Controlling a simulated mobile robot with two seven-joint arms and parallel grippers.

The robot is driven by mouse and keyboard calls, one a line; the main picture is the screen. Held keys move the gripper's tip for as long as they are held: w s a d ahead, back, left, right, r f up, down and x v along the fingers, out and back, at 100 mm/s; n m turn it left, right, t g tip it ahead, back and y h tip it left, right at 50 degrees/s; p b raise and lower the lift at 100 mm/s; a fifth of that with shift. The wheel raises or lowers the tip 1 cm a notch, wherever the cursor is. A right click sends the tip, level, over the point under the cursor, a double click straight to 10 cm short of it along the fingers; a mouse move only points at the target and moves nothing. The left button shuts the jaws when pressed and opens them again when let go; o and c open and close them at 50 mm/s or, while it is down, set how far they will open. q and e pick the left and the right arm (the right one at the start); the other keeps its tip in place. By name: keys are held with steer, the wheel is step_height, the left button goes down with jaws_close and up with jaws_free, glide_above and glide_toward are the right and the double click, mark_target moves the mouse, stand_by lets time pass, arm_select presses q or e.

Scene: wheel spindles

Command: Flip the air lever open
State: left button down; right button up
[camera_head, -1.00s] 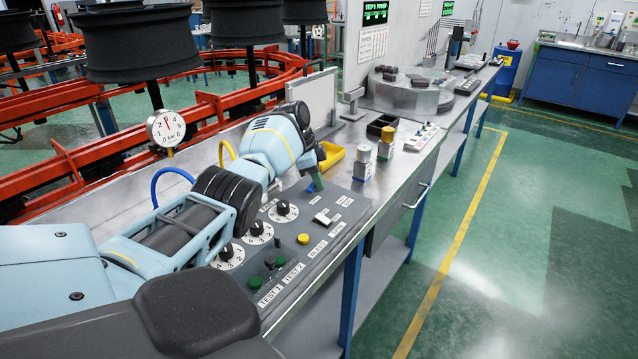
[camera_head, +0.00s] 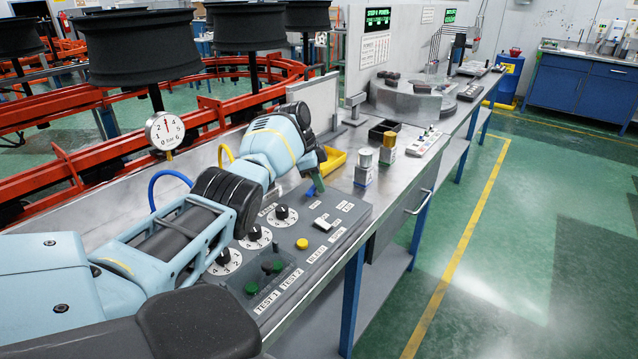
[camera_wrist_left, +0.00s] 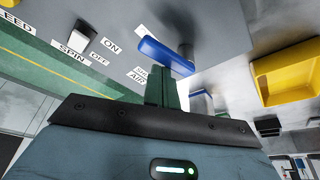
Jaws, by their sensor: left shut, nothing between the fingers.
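The air lever (camera_wrist_left: 165,55) is a blue bar on a grey post, next to a white label reading AIR in the left wrist view. My left gripper (camera_head: 318,182) has green fingers and points down over the far end of the grey control panel (camera_head: 335,238). In the left wrist view the fingers of this gripper (camera_wrist_left: 168,88) are shut and empty, with their tips close to the lever's bar; I cannot tell whether they touch. My right gripper is not in view.
The panel carries a SPIN switch (camera_wrist_left: 78,40), several dials and a yellow button (camera_head: 302,243). A yellow bin (camera_head: 334,160) and two small canisters stand just beyond. A pressure gauge (camera_head: 165,130) stands behind my arm. The floor to the right is clear.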

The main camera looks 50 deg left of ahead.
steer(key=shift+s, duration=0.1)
arm_select(q)
steer(key=d, duration=0.1)
steer(key=w+d+r+p, duration=0.1)
steer(key=d+p, duration=0.1)
steer(key=shift+w+d+r, duration=0.25)
steer(key=shift+w, duration=0.1)
steer(key=a+v, duration=0.1)
steer(key=v, duration=0.7)
steer(key=shift+w+r, duration=0.15)
steer(key=shift+w, duration=0.1)
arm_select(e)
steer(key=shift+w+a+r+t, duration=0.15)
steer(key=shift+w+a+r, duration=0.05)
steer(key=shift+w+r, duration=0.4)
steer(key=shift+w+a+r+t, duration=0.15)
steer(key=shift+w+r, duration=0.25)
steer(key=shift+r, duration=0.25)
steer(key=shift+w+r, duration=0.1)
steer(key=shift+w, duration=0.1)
